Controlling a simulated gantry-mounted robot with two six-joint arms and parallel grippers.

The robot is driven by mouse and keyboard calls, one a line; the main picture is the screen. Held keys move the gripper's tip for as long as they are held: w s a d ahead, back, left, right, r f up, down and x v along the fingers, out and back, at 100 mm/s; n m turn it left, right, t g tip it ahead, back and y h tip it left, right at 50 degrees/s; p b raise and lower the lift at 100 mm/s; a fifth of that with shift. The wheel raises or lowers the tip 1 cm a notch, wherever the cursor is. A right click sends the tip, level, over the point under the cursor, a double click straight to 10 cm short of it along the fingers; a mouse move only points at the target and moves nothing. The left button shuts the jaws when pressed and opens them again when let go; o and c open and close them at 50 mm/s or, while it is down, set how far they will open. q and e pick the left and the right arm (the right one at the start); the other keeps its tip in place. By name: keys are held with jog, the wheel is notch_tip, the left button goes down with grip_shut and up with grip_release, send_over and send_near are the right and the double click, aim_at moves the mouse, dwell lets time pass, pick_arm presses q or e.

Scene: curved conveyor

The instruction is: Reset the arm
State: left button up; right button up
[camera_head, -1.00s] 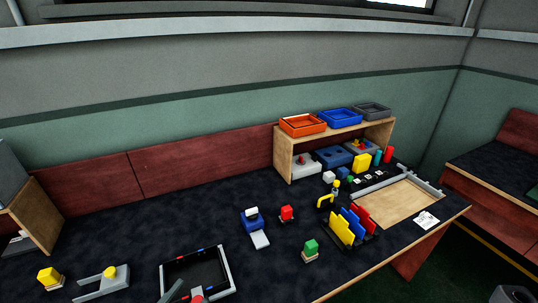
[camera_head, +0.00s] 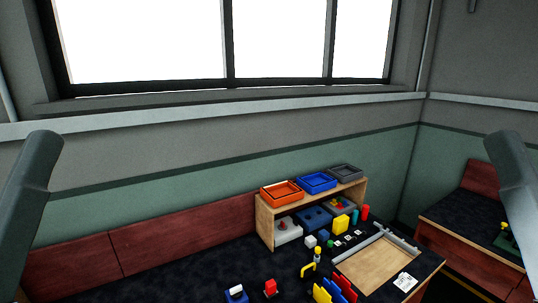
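My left arm link shows at the left edge and my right arm link at the right edge, both dark grey and raised in front of the wall. Neither gripper is in view; the ends of both arms are out of the picture. The dark worktable (camera_head: 190,269) lies below, with a wooden shelf (camera_head: 265,224) standing at its back. No object is seen touching the visible arm parts.
Orange (camera_head: 282,194), blue (camera_head: 316,183) and grey (camera_head: 345,173) trays sit on the shelf. A second table (camera_head: 462,222) is at right.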

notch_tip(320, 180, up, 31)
jog(key=p, duration=2.8)
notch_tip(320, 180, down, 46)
jog(key=b, duration=4.6)
